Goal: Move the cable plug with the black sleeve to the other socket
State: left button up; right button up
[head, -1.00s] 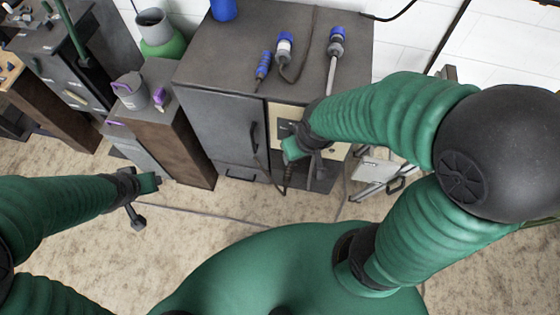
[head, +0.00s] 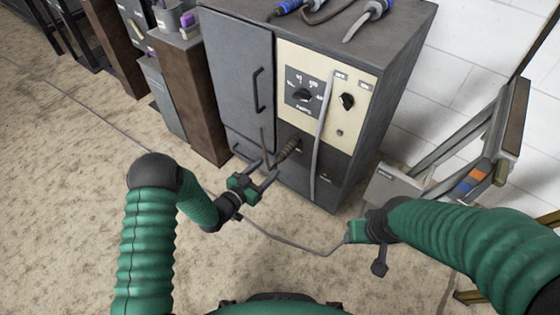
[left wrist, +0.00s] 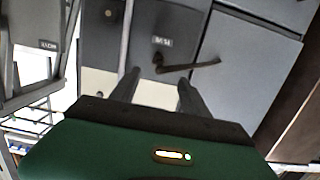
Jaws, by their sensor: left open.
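The plug with the dark ribbed sleeve (head: 287,151) sticks out, tilted, from the dark lower panel (head: 333,160) of the cabinet. Its upper end meets the panel by a small label. My left gripper (head: 263,172) is open close to the sleeve's lower end, with no visible grip. The left wrist view shows both fingers (left wrist: 157,88) apart, facing the panel, and a dark rod-like piece (left wrist: 190,66) beyond them. My right gripper (head: 362,232) is at lower right; its fingers are unclear.
A grey cable (head: 323,130) hangs down the cabinet front (head: 237,75), past a beige panel with knobs (head: 304,94). Blue-ended plugs (head: 290,6) lie on the cabinet top. A folding stand (head: 470,150) is at right. A thin cable (head: 290,243) crosses the floor.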

aim_at(285, 153)
pick_arm(q)
jog(key=b+x, duration=0.4)
jog(key=x, duration=0.6)
jog(key=shift+w+d+f, duration=0.1)
jog(key=shift+w+d, duration=0.1)
jog(key=shift+d, duration=0.15)
jog(key=shift+w, duration=0.25)
grip_shut()
jog(key=c, duration=0.6)
grip_release()
grip_shut()
jog(key=shift+s, duration=0.1)
